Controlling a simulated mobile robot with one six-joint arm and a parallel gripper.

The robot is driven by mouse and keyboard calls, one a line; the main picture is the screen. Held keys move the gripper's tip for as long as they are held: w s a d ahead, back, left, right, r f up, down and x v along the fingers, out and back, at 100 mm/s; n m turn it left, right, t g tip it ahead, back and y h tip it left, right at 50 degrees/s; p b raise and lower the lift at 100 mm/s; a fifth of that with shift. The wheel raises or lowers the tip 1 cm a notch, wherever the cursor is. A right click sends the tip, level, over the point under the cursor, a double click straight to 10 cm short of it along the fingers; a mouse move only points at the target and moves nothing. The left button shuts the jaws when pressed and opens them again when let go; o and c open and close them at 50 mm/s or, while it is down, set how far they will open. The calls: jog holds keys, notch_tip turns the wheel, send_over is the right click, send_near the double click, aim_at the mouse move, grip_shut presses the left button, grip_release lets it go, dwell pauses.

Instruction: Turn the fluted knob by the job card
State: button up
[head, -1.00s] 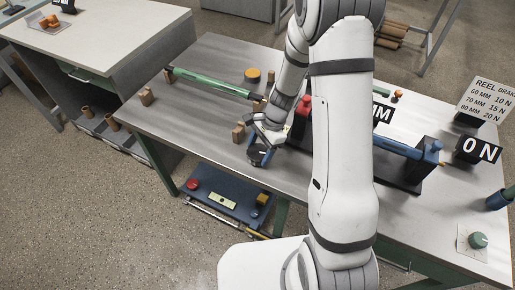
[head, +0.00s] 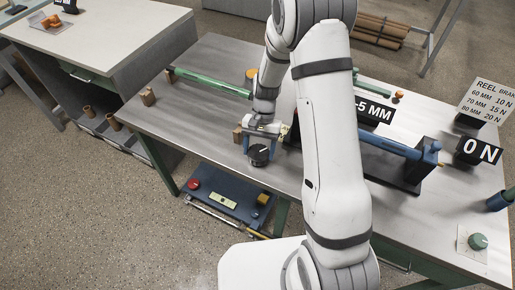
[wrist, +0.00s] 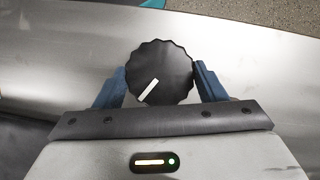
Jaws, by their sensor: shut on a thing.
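A black fluted knob (head: 258,155) with a white pointer stripe stands near the front edge of the grey bench. In the wrist view the knob (wrist: 165,62) sits between the two blue fingers, its stripe pointing to the lower left. My gripper (wrist: 159,80) is shut on the knob, one finger at each side. In the head view my gripper (head: 260,150) reaches down over it. A card headed REEL BRAKE (head: 487,100), listing MM and N values, stands at the back right; I cannot tell whether it is the job card.
A "-5 MM" sign (head: 375,112) and a "0 N" sign (head: 479,151) stand on the bench. A blue roller (head: 390,145) lies right of my arm, a green roller (head: 215,82) to the left. A green knob (head: 478,241) sits at the front right.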

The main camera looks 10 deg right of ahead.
jog(key=shift+w+n, duration=0.25)
jog(key=shift+n, duration=0.15)
jog(key=o, duration=1)
jog(key=shift+s, duration=0.1)
jog(key=v, duration=0.7)
jog(key=shift+r, duration=0.35)
jog(key=shift+s+d+r+n+t+h, duration=0.25)
jog(key=shift+s+d+r+n+t, duration=0.65)
jog(key=shift+s+r, duration=2.05)
jog(key=shift+s+d+r+n+t+h, duration=0.3)
jog(key=shift+s+d+r+t, duration=1.15)
jog(key=shift+s+r, duration=1.45)
jog(key=shift+s+d+r+n+t+h, duration=0.25)
jog(key=shift+s+d+r+n+t, duration=0.65)
jog(key=shift+s+r, duration=2.05)
